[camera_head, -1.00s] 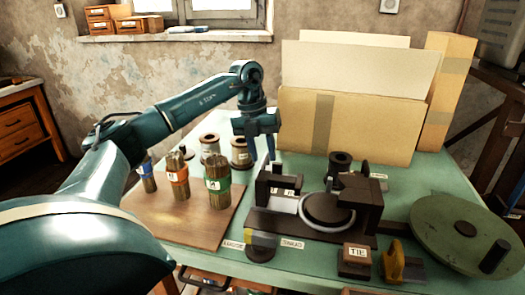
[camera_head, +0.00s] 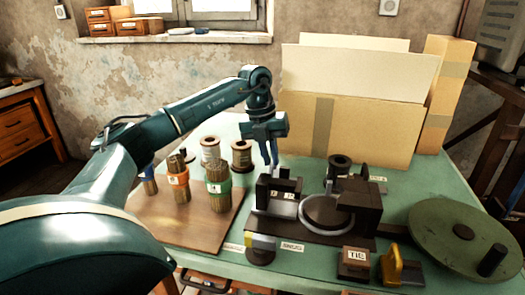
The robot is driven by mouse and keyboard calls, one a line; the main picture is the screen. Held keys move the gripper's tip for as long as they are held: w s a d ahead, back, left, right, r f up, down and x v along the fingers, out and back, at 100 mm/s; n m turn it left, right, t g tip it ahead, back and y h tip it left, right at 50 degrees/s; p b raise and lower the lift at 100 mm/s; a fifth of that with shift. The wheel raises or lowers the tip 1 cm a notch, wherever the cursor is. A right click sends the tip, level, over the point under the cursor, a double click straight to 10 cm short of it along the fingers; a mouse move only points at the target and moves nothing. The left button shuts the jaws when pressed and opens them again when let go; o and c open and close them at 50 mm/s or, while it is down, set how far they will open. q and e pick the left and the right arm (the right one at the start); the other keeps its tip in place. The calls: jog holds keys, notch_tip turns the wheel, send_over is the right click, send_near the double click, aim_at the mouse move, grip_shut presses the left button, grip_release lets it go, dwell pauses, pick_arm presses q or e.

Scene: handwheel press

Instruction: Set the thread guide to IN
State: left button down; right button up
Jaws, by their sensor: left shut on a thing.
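The press (camera_head: 325,215) is a dark device on the green table, with a round grey-rimmed disc at its middle. The thread guide (camera_head: 264,190) appears to be the dark upright part at its left side, beside small white labels too small to read. My left gripper (camera_head: 271,164) points down with its fingers close together, shut on the top of this part. The fingertips partly hide the contact, so the guide's exact setting cannot be read. My right gripper is not in view.
A wooden board (camera_head: 215,228) with several banded stick bundles lies to the left, with spools (camera_head: 241,154) behind it. Cardboard boxes (camera_head: 350,125) stand at the back. A large green handwheel (camera_head: 440,225), a labelled block (camera_head: 354,263) and a yellow-handled piece (camera_head: 391,265) are at the right.

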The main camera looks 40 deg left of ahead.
pick_arm(q)
jog(key=w+d, duration=0.1)
jog(key=w+d+p, duration=0.1)
jog(key=d, duration=0.1)
jog(key=w+d+p, duration=0.1)
jog(key=d, duration=0.1)
jog(key=shift+r, duration=0.15)
jog(key=shift+d, duration=0.35)
jog(key=shift+w, duration=0.1)
jog(key=c, duration=1.5)
grip_release()
jog(key=shift+d, duration=0.1)
notch_tip(320, 180, up, 13)
jog(key=s+a, duration=0.1)
jog(key=a, duration=0.1)
jog(key=shift+s+a, duration=0.15)
jog(key=shift+f, duration=0.25)
